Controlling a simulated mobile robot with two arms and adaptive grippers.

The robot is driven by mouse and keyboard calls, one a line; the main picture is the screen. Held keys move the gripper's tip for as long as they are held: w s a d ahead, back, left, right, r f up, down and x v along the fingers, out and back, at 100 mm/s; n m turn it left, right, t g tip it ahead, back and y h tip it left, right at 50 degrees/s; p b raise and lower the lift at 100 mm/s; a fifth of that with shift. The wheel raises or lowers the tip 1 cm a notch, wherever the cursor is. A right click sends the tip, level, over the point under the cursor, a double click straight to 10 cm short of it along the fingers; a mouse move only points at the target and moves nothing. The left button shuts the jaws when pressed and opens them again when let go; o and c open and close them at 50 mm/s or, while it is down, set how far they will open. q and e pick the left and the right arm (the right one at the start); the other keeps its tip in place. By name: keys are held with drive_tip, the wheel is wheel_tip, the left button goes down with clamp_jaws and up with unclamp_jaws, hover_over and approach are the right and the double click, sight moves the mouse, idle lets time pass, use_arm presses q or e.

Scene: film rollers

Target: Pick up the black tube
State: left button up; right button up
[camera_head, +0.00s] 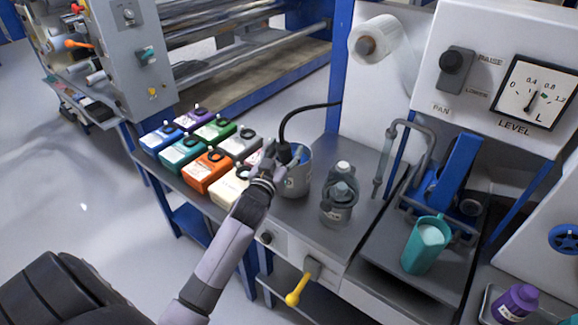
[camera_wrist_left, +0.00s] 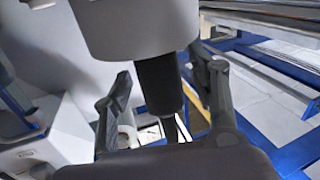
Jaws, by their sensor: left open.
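The black tube (camera_head: 290,118) arches from the wall behind the bench down to a thicker black end at the mouth of a grey cup (camera_head: 298,184). In the left wrist view this thick black end (camera_wrist_left: 158,84) stands between the two fingers of my left gripper (camera_wrist_left: 168,85), beside a pale grey round body at the top. The fingers are apart, with a gap on each side of the tube. In the head view my left gripper (camera_head: 269,160) is at the cup's left rim, next to the tube's end. My right gripper is not in view.
Several coloured containers, including an orange one (camera_head: 207,171), stand left of the gripper. A clear jar (camera_head: 338,203) stands right of the cup. A teal jug (camera_head: 427,244) is further right. A yellow-handled valve (camera_head: 300,287) sticks out at the bench front.

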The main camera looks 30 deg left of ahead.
use_arm(q)
drive_tip(key=shift+w+a, duration=0.1)
drive_tip(key=shift+w, duration=0.2)
drive_tip(key=shift+c, duration=0.4)
drive_tip(key=c, duration=1.1)
